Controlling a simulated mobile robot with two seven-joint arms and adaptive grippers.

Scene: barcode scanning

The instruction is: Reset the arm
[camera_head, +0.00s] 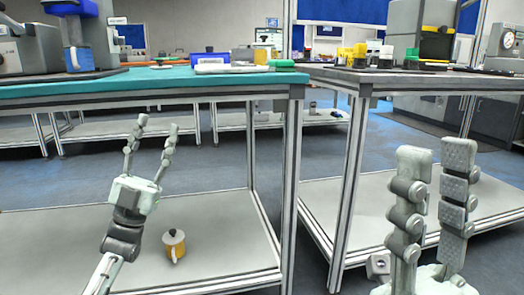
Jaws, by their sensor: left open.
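My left gripper (158,124) is raised in front of the teal-topped table, below its front edge and above the lower shelf. Its two fingers are spread apart and nothing is between them. My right gripper (436,155) stands upright at the lower right, close to the camera. Its two fingers are apart with a narrow gap and no object shows between them.
The teal table (130,83) holds a blue box (208,58) and several other items. The dark-topped table (400,80) stands to the right. A yellow-and-white jug (174,246) sits on the grey lower shelf (225,225). Metal table legs (292,190) stand between the grippers.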

